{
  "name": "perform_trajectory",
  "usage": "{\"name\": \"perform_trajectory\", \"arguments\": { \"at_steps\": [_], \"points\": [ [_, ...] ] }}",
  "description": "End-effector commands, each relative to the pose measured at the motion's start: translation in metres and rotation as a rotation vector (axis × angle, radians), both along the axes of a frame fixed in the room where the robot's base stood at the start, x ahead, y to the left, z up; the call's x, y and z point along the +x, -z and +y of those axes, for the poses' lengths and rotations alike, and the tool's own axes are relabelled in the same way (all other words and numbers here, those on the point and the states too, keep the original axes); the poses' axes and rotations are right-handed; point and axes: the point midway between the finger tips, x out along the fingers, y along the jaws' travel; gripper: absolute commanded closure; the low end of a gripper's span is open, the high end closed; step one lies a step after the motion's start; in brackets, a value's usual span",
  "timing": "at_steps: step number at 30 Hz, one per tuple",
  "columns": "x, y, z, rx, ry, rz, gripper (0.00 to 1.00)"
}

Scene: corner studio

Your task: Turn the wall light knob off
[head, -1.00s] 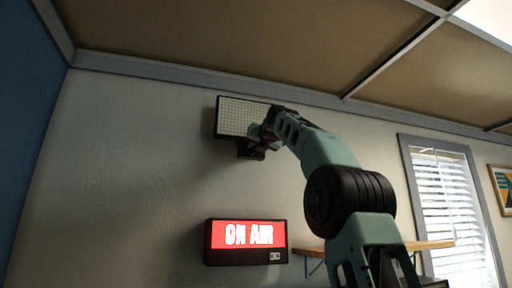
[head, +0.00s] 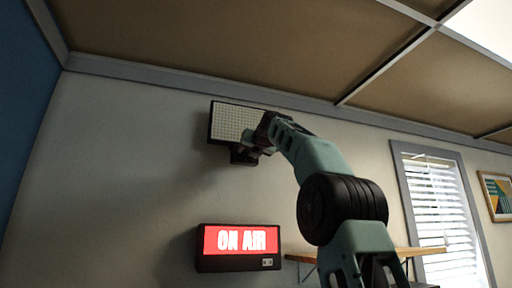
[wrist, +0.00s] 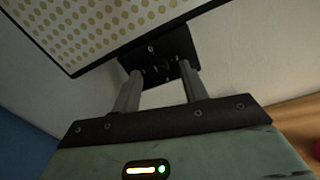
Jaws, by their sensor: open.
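The wall light (head: 237,122) is a pale, dotted panel with a black frame, high on the wall; it also fills the top of the wrist view (wrist: 95,25). Below it is a dark mount (head: 243,156), seen as a dark plate with small screws in the wrist view (wrist: 178,48). I cannot clearly make out the knob; a dark round spot shows on the plate. My gripper (wrist: 162,68) is open, its two grey fingers apart with tips at the plate. Whether they touch it I cannot tell. In the head view my gripper (head: 250,147) partly covers the panel's lower right.
A lit red ON AIR sign (head: 240,241) hangs below the light. A wooden shelf (head: 418,251) is to its right, behind my arm. A window with blinds (head: 440,210) and a framed picture (head: 497,195) are further right. The ceiling (head: 220,45) is close above the light.

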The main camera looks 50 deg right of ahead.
Motion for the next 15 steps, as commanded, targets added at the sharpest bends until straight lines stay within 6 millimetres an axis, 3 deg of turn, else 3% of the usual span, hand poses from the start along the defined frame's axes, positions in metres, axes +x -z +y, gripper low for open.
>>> {"name": "perform_trajectory", "arguments": {
  "at_steps": [5, 15],
  "points": [
    [-0.025, 0.004, 0.013, -0.004, 0.001, -0.005, 0.56],
    [-0.095, 0.005, 0.052, -0.004, 0.003, -0.004, 0.56]
  ]
}}
